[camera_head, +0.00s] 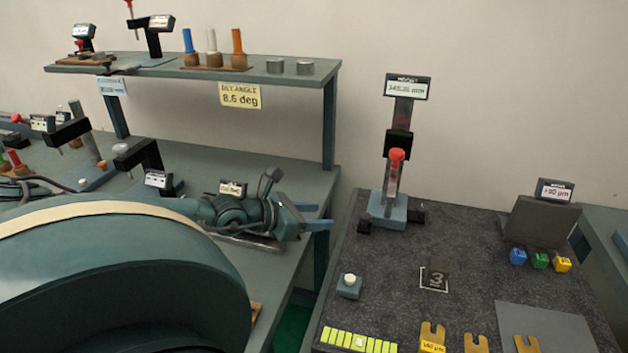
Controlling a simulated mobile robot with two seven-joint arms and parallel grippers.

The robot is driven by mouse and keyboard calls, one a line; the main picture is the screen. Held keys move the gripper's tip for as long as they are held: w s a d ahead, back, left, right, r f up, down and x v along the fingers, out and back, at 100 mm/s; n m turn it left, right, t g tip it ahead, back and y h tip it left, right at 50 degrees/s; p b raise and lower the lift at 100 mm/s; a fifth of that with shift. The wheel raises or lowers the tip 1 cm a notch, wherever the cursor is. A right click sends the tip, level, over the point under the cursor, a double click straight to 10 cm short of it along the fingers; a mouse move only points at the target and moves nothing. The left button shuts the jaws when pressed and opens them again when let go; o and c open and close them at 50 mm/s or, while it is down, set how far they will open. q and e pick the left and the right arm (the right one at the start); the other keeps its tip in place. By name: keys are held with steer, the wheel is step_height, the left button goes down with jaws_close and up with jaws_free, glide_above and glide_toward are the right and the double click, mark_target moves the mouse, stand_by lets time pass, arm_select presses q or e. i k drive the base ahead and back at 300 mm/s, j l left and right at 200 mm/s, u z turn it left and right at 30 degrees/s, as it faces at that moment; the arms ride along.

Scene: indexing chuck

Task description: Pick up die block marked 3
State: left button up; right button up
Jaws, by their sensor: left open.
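The die block marked 3 (436,278) is a small dark block on the dark speckled table, right of the picture's middle. A pale outline shows around it. My left gripper (322,216) is at the left side of this table, with its two blue fingers apart and pointing right. Nothing shows between them. It is apart from the block, up and to the left of it in the picture. My right gripper is not in view.
A gauge stand (393,205) with a red-topped part stands behind the block. A small button box (349,286) is to its left. Yellow forked pieces (432,338) and a grey plate (545,325) lie in front. Coloured cubes (540,260) sit at right.

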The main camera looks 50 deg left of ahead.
mark_target(437, 272)
steer(key=k, duration=1.5)
